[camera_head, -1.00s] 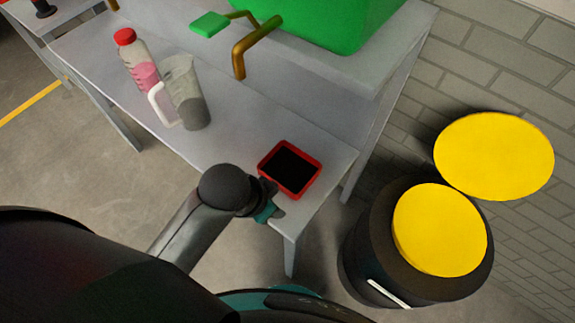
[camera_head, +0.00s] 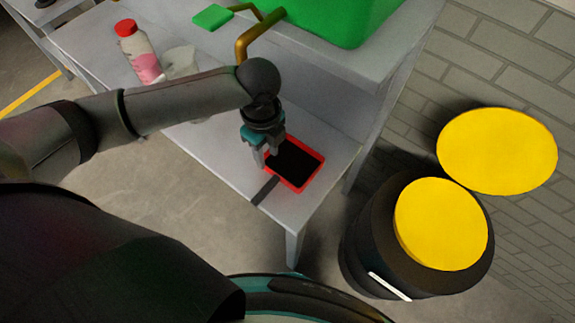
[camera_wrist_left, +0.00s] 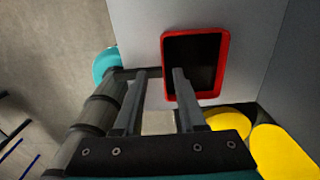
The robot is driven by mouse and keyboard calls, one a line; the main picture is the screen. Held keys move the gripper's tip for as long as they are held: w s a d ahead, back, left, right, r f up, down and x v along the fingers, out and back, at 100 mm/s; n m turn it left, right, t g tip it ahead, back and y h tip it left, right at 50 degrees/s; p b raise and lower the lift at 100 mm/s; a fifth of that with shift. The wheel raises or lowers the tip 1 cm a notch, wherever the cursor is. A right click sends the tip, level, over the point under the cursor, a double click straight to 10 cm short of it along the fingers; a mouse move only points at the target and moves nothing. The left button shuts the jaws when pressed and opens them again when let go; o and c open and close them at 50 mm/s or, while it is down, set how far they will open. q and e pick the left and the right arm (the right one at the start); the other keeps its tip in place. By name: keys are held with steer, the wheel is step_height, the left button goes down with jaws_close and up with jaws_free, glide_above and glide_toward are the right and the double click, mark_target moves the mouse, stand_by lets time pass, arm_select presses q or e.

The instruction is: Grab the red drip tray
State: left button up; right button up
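The red drip tray (camera_head: 310,176) with a dark inside lies flat near the front right corner of the grey bench shelf. My left gripper (camera_head: 265,160) points down at its left edge and is open. In the left wrist view, the gripper (camera_wrist_left: 160,72) has one finger over the tray's dark inside and the other outside the tray's (camera_wrist_left: 224,60) left rim. I cannot tell if either finger touches it. A narrow dark strip (camera_head: 265,190) runs from the tray's near side; I cannot tell if it is part of the tray. My right gripper is out of view.
A red-capped bottle (camera_head: 138,48) and a partly covered clear jug (camera_head: 181,62) stand on the shelf at left. A brass pipe (camera_head: 262,32) and a green container (camera_head: 345,15) are above. Right of the bench stands a black drum with a yellow top (camera_head: 441,222).

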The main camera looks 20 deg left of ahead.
mark_target(295, 165)
arm_select(q)
steer(key=f+b, duration=0.1)
steer(key=f, duration=0.2)
steer(key=f+b, duration=0.1)
steer(key=f, duration=0.3)
steer(key=shift+w+f, duration=0.2)
steer(key=shift+f, duration=0.05)
steer(key=shift+c, duration=0.4)
jaws_close()
stand_by(0.8)
